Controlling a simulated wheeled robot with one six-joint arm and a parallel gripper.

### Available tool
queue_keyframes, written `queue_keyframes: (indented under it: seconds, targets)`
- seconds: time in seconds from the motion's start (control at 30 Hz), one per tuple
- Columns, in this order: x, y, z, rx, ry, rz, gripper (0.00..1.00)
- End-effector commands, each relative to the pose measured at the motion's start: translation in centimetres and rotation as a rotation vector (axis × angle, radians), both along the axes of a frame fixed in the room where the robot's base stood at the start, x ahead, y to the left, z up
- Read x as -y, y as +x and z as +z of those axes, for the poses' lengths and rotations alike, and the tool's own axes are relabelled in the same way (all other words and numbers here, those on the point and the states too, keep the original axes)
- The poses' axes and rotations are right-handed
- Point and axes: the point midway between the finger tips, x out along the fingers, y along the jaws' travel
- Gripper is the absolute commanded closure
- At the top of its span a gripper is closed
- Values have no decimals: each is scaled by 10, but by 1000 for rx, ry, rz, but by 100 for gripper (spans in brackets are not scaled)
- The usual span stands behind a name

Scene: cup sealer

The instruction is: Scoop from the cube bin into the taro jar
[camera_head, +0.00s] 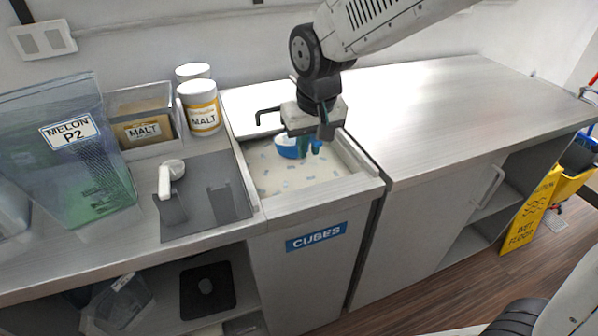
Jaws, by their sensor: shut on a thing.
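The cube bin (318,182) is an open well in the counter with a CUBES label on its front. It holds pale contents with scattered small bluish cubes. My gripper (308,147) points down over the bin, shut on a blue scoop (287,152). The scoop sits at or just above the contents; I cannot tell whether it touches them. Its inside looks pale, and its handle is mostly hidden by my gripper. No jar with a taro label is in view.
A clear MELON P2 container (95,175), a MALT box (142,152) and white MALT jars (204,122) stand left of the bin. A white scoop (166,180) lies on a dark mat (233,192). The steel counter (440,100) on the right is clear.

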Motion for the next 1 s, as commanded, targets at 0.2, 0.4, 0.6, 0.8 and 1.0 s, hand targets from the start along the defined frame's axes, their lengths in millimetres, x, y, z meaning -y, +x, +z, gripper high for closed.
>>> queue_keyframes:
  seconds: [0.2,0.4,0.6,0.8,1.0]
  targets:
    - [0,0,16,2,1,0,100]
    - [0,0,30,2,1,0,100]
    - [0,0,39,1,0,0,100]
    - [0,0,39,1,0,0,100]
    - [0,0,39,1,0,0,100]
